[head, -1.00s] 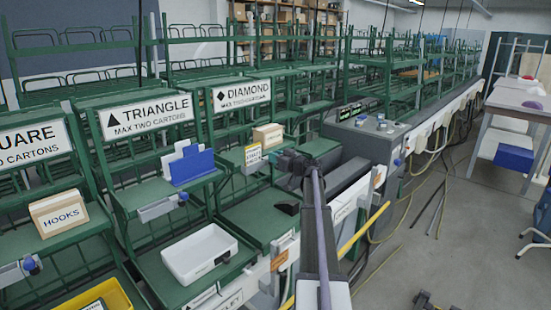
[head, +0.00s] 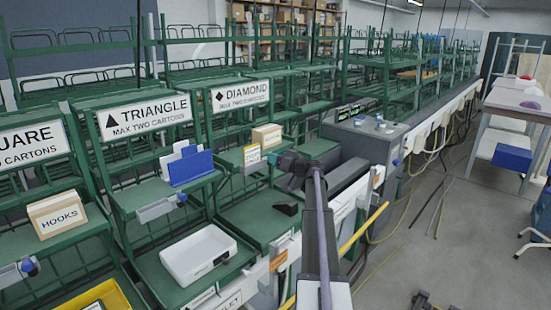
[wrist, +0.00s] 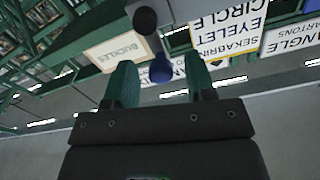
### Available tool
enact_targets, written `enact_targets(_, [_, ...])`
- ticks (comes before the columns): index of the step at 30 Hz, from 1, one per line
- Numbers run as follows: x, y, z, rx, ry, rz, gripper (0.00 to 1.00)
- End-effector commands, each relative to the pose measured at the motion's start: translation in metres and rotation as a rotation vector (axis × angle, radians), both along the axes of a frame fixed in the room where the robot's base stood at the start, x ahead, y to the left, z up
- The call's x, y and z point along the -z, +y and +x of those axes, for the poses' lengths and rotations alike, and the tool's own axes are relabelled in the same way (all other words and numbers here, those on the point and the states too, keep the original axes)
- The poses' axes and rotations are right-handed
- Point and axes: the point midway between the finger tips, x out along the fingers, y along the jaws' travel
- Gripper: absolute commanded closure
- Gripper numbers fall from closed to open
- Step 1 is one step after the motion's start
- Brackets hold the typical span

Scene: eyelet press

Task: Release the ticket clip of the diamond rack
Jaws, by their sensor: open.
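The diamond rack (head: 240,95) stands in the middle of the head view, with a black diamond on its white sign. On its shelf edge is the grey ticket clip (head: 254,167) with a blue knob (head: 272,158). A white and yellow ticket (head: 252,154) stands upright at the clip. My gripper (head: 284,164) is just right of the knob. In the wrist view my gripper (wrist: 158,66) is open, with a green finger on either side of the blue knob (wrist: 161,72). The ticket (wrist: 222,30) appears upside down there, with "EYELET" and "CIRCLE" on it. Contact with the knob cannot be told.
A carton (head: 267,135) sits on the diamond shelf; a "BUCKLES" carton (wrist: 118,50) shows in the wrist view. The triangle rack (head: 147,114) at left holds a blue card holder (head: 190,168) and a white tray (head: 198,255). A grey console (head: 365,138) stands right.

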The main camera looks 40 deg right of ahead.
Motion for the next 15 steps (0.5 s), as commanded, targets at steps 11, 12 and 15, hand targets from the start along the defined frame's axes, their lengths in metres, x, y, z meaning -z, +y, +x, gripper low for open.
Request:
enact_targets(11, [0.0, -0.006, -0.087, 0.002, 0.0, 0.0, 0.5])
enact_targets(12, [0.0, -0.007, -0.091, 0.002, 0.0, 0.0, 0.5])
enact_targets(15, [0.0, -0.008, -0.097, 0.002, 0.0, 0.0, 0.5])
